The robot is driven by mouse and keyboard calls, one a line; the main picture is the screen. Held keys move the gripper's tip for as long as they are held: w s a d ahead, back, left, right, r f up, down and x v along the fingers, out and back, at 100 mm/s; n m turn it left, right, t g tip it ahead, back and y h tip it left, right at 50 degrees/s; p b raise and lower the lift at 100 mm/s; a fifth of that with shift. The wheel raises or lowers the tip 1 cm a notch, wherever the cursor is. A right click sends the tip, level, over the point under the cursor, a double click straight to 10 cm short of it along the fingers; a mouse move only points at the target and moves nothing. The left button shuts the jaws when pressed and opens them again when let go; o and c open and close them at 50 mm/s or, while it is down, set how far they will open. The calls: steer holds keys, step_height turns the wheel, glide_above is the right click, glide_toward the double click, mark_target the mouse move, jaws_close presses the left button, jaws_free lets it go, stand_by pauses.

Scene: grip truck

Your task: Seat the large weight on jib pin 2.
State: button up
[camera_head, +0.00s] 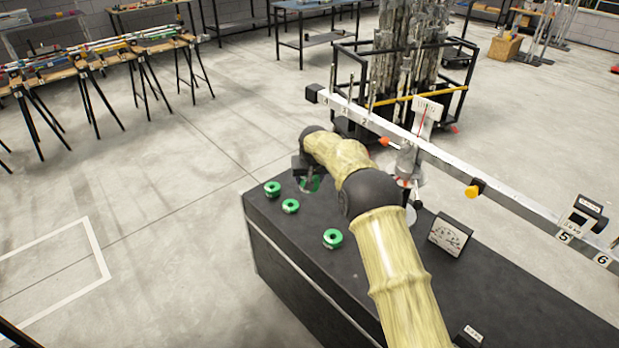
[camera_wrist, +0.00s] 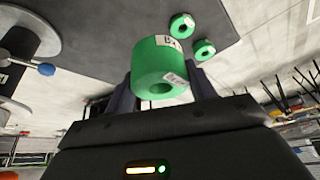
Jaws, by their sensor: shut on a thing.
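My gripper (camera_head: 309,182) is over the far left end of the black bench, mostly dark in the head view. It is shut on a green ring-shaped weight (camera_wrist: 153,58) with a white label and a central hole, which shows between the fingers in the wrist view. I cannot tell for sure that this is the large weight, or how high it is above the bench. The jib, a long pale beam (camera_head: 450,158), runs across the head view behind my arm. Several upright pins (camera_head: 371,92) stand on its left part.
Loose green weights (camera_head: 273,188), (camera_head: 290,206) and (camera_head: 333,238) lie on the black bench (camera_head: 300,255). A meter (camera_head: 450,234) and an orange-yellow knob (camera_head: 474,189) on the beam are to the right. A black-framed rack (camera_head: 465,95) stands behind the beam.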

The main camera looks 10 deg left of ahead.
steer(key=s+d+f+m, duration=0.1)
steer(key=d+f, duration=0.3)
steer(key=d, duration=0.4)
steer(key=s+d+f+m, duration=0.1)
steer(key=s+d+f, duration=0.2)
steer(key=d, duration=0.5)
steer(key=s+d+f+h, duration=0.1)
steer(key=s+d+f, duration=0.1)
steer(key=d+f, duration=0.4)
steer(key=shift+d+m, duration=0.4)
steer(key=shift+d, duration=1.15)
steer(key=shift+m+h, duration=0.4)
steer(key=shift+m, duration=0.4)
steer(key=s+d+f, duration=0.1)
steer(key=s+d, duration=0.1)
steer(key=d, duration=0.1)
steer(key=s+d, duration=0.3)
steer(key=s+d+f, duration=0.1)
steer(key=s+d, duration=0.2)
steer(key=shift+s+d+f, duration=0.2)
steer(key=shift+s+f, duration=0.05)
steer(key=shift+f, duration=0.1)
steer(key=shift+d, duration=0.15)
